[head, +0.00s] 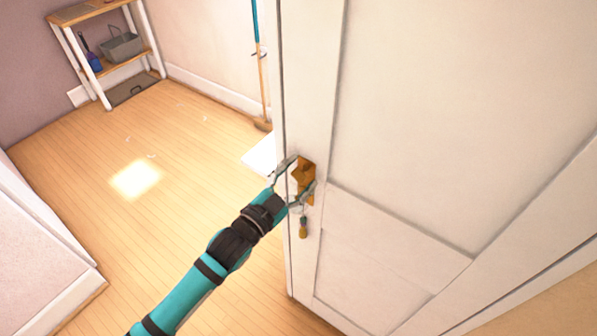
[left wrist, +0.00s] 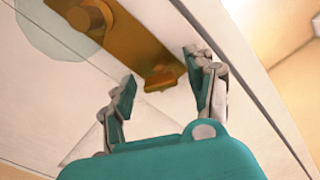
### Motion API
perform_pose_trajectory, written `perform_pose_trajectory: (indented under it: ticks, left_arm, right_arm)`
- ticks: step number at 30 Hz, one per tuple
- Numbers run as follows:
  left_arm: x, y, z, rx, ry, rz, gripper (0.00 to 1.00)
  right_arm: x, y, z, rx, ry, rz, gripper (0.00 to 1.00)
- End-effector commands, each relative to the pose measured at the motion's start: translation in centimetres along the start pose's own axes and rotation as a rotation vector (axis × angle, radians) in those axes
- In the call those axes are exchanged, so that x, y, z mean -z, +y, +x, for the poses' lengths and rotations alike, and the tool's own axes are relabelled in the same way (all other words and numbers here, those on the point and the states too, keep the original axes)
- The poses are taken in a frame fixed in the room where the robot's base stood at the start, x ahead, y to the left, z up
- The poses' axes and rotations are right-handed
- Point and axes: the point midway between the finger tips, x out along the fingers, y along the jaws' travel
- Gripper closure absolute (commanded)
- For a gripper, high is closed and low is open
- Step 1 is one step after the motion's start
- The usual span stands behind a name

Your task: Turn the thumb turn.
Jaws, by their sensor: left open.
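The thumb turn (left wrist: 162,78) is a small brass piece at the lower end of a brass plate on the white door (head: 420,110). In the left wrist view it sits between and just beyond the two fingertips. The brass plate (left wrist: 125,35) carries a round brass knob (left wrist: 85,18) at its upper left. In the head view the brass plate (head: 303,172) is partly behind my left gripper (head: 298,180). My left gripper, also in the left wrist view (left wrist: 160,88), is open, its fingers on either side of the thumb turn. I cannot tell whether they touch it. My right gripper is not in view.
A brass-coloured piece (head: 303,228) hangs below the plate. A wooden shelf unit (head: 105,45) holds a grey basket (head: 122,47) at the far left. A broom (head: 262,80) stands behind the door edge. The wooden floor (head: 190,190) at left is mostly clear.

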Motion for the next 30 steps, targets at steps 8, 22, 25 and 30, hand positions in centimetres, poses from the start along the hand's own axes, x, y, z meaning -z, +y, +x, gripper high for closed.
perform_pose_trajectory:
  ticks: [8, 22, 25, 30]
  left_arm:
    - [0.01, 0.03, 0.44, 0.000, 0.001, 0.000, 0.44]
    - [0.00, -0.03, 0.41, 0.001, 0.001, 0.001, 0.97]
    - [0.01, -0.08, 0.41, 0.001, 0.001, 0.001, 1.00]
    - [0.04, -0.17, 0.42, 0.003, 0.001, 0.013, 1.00]
  right_arm:
    - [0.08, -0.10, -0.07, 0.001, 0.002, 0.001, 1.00]
    - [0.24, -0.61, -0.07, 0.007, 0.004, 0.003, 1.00]
    - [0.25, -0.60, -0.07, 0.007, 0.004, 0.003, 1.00]
    - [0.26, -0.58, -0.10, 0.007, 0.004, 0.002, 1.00]
